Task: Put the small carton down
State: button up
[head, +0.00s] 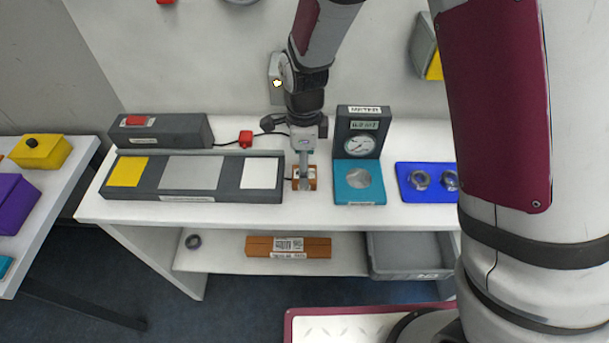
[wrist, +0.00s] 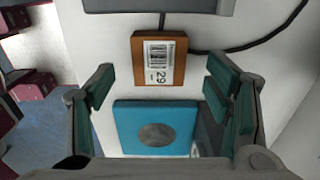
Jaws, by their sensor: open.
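The small carton (head: 312,179) is orange-brown and stands on the white table, between the grey scanning block and the teal meter stand, partly hidden behind my gripper (head: 304,180). In the wrist view the carton (wrist: 143,75) shows a white barcode label with the number 29, facing the camera. My gripper (wrist: 162,82) is open, its teal-padded fingers apart to the left and right of the carton, with clear gaps on both sides.
A grey block (head: 190,178) with yellow, grey and white patches is left of the carton. A longer carton (head: 255,246) and a grey bin (head: 400,272) are on the lower shelf.

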jog(key=shift+f, duration=1.55)
jog(key=shift+c, duration=0.3)
jog(key=c, duration=1.4)
jog(key=shift+r, duration=0.1)
